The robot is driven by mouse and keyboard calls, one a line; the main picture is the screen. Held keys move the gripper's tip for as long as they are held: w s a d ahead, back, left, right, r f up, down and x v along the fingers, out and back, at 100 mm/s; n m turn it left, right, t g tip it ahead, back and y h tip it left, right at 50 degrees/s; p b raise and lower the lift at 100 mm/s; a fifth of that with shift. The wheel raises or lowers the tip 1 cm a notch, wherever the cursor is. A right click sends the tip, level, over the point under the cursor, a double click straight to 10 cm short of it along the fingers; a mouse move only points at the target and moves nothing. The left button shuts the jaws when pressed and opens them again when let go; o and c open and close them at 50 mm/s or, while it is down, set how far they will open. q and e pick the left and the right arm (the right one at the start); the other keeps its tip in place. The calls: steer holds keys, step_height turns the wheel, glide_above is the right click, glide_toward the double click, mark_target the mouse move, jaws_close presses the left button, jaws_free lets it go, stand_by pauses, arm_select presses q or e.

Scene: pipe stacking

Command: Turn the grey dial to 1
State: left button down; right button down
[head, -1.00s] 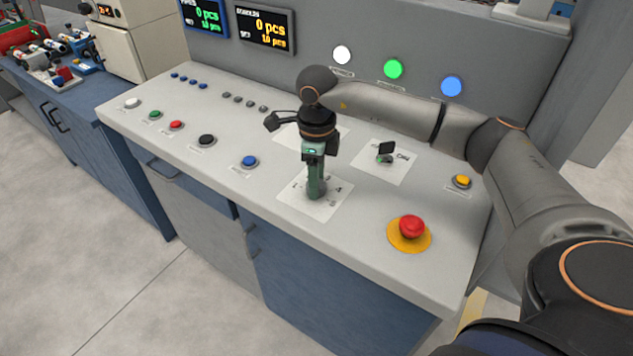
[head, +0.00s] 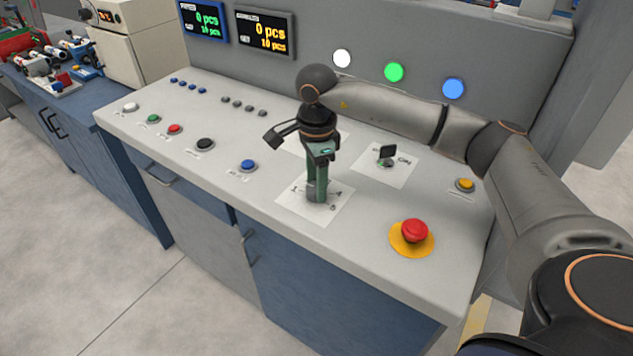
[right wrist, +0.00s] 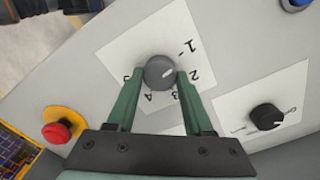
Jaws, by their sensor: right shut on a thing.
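The grey dial (right wrist: 159,71) is a round knob on a white card (right wrist: 128,49) printed with numbers. My left gripper is not in view.
A red emergency button (head: 414,231) is to the right of the card. A black switch (head: 387,152) stands behind it, and a blue button (head: 248,166) is to its left. A yellow button (head: 465,184) is near the panel's right edge. Two displays (head: 265,31) hang behind.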

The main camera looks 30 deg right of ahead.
stand_by(0.4)
steer(key=shift+c, duration=1.4)
jaws_free()
step_height(320, 180, up, 13)
steer(key=shift+f, duration=0.2)
